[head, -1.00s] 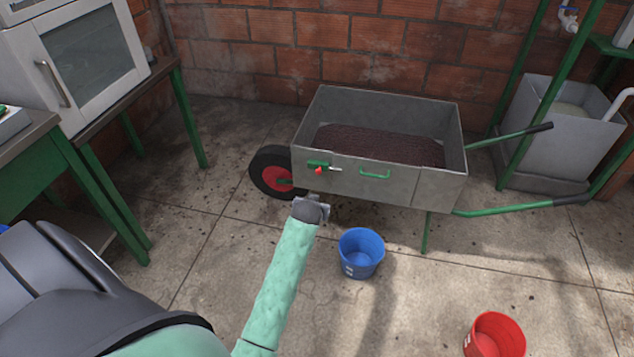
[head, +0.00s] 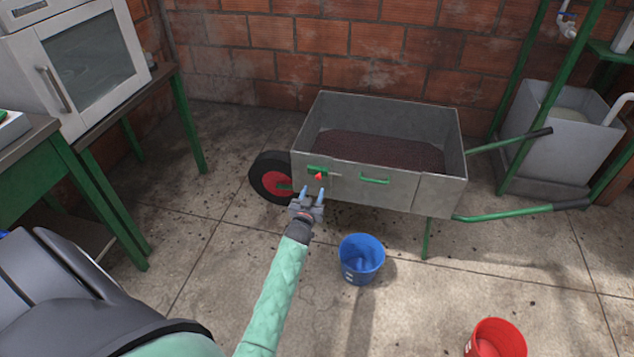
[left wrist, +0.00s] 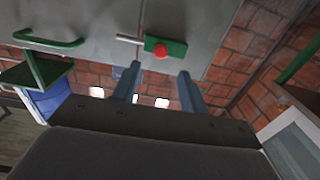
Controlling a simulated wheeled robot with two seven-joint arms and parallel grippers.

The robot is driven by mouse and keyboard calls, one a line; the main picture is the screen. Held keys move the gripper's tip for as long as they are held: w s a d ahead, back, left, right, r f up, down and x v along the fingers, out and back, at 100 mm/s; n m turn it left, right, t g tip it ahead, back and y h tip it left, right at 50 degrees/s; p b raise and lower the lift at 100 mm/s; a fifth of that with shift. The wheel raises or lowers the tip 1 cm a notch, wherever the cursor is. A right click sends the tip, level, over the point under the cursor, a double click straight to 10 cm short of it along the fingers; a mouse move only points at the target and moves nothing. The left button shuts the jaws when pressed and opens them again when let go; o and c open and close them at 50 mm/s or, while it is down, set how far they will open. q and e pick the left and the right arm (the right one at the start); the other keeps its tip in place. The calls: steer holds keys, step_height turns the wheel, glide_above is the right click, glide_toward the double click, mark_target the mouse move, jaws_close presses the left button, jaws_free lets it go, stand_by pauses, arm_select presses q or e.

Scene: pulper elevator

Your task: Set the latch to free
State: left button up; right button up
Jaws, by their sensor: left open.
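The latch (head: 318,173) is a green plate with a red knob and a pale metal bolt, on the front wall of the grey wheelbarrow (head: 400,190), near its left end. In the left wrist view the latch (left wrist: 163,48) shows with its bolt pointing left, level with the plate. My left gripper (head: 312,194) is open and empty, just below the latch in the head view. Its two blue fingers point up toward the latch, and I see no contact. In the left wrist view the fingers (left wrist: 157,84) stand apart below the red knob. My right gripper is not in view.
A green handle (head: 374,181) sits on the wheelbarrow wall right of the latch. The wheel (head: 272,178) is at its left. A blue bucket (head: 362,258) stands on the floor below, and a red bucket (head: 496,338) at lower right. Green-legged tables are at left.

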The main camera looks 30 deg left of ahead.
mark_target(318, 178)
arm_select(q)
steer(key=shift+x, duration=3.2)
jaws_close()
